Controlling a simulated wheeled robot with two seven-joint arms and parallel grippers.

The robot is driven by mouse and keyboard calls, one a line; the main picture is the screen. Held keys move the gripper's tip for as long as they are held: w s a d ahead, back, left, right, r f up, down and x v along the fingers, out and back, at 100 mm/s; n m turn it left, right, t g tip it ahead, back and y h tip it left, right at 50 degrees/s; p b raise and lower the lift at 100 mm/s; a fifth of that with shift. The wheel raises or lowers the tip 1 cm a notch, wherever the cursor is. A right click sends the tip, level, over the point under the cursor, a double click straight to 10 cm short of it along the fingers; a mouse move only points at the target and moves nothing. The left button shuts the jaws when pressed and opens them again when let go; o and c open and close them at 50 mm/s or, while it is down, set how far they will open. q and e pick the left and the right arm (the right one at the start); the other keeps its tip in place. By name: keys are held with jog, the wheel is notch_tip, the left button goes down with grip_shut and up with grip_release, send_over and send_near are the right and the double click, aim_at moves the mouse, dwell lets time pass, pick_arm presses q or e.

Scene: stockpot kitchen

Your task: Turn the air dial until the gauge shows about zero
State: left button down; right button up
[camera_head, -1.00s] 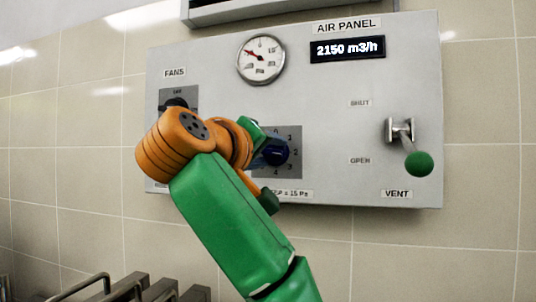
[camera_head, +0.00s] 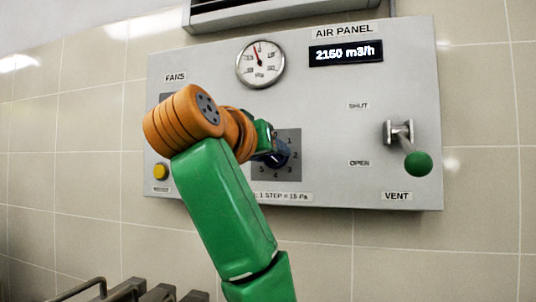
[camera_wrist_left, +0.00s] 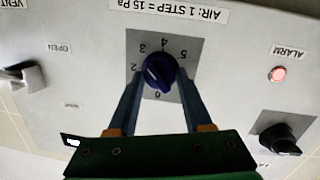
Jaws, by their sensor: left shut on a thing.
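The blue air dial (camera_head: 277,154) sits on a grey numbered plate in the middle of the wall panel. My left gripper (camera_head: 270,142) reaches it from the left, its fingers partly hidden by the wrist. In the left wrist view, which is upside down, the two blue fingers stand either side of the dial (camera_wrist_left: 160,70), shut on it. The number the dial points at is hard to read. The round gauge (camera_head: 260,64) above has its red needle pointing almost straight up, slightly left, close to the zero mark. My right gripper is not in view.
The vent lever (camera_head: 417,163) with a green ball hangs at the panel's right, by OPEN. A display (camera_head: 346,52) reads about 2150 m3/h. The black fans knob (camera_wrist_left: 286,138) and a lit alarm lamp (camera_wrist_left: 278,73) show in the wrist view. Metal rails (camera_head: 105,291) lie below.

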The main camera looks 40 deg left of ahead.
pick_arm(q)
jog(key=shift+r, duration=0.2)
jog(key=c, duration=0.7)
grip_release()
jog(key=o, duration=0.4)
jog(key=shift+f, duration=0.1)
jog(key=b+v, duration=0.2)
jog(key=v, duration=0.5)
jog(key=shift+a, duration=0.1)
